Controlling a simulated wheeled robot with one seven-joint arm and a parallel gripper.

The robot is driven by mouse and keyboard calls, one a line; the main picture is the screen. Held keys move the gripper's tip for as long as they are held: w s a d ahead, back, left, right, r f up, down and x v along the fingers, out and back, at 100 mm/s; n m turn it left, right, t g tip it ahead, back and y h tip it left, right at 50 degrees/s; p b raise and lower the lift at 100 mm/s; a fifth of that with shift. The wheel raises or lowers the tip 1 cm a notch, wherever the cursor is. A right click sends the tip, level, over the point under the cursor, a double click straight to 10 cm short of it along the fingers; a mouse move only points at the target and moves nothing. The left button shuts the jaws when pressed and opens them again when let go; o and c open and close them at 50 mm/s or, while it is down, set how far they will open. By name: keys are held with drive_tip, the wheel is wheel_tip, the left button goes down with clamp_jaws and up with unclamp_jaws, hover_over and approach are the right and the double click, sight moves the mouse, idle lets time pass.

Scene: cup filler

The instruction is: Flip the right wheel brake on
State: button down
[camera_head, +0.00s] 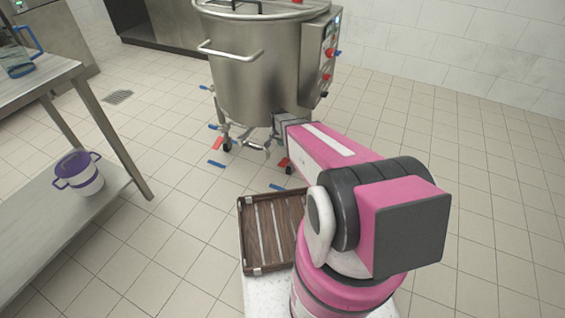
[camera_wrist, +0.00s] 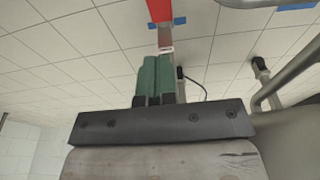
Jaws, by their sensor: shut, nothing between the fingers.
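The steel kettle (camera_head: 255,62) stands on wheeled legs in the head view. A red brake lever (camera_head: 284,162) shows at its right wheel (camera_head: 289,169), low and just beyond the end of my arm. Another red lever (camera_head: 217,143) is at the left wheel. My gripper's dark body (camera_head: 280,123) is beside the kettle's lower right side; its fingers cannot be made out there. In the wrist view my gripper (camera_wrist: 157,62) has green fingers, shut and empty. A red piece (camera_wrist: 159,10), seemingly the lever, lies straight beyond the fingertips. I cannot tell whether they touch.
Blue floor marks (camera_head: 276,187) lie near the wheels. A wooden crate (camera_head: 271,232) is in front of me. A steel table (camera_head: 38,75) at left has a purple-and-white pot (camera_head: 80,177) on its lower shelf. The tiled floor at right is clear.

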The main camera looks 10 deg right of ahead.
drive_tip(key=shift+w+f, duration=0.1)
drive_tip(key=shift+f, duration=0.1)
hover_over(282, 163)
wheel_tip(282, 163, down, 9)
drive_tip(key=shift+w+d+f, duration=0.15)
drive_tip(key=f, duration=0.3)
drive_tip(key=shift+s+a+f, duration=0.1)
drive_tip(key=shift+s+a, duration=0.1)
drive_tip(key=shift+s, duration=0.2)
drive_tip(key=shift+s+a+f, duration=0.1)
drive_tip(key=shift+s+f, duration=0.05)
drive_tip(key=shift+f, duration=0.35)
drive_tip(key=shift+s+a+f, duration=0.1)
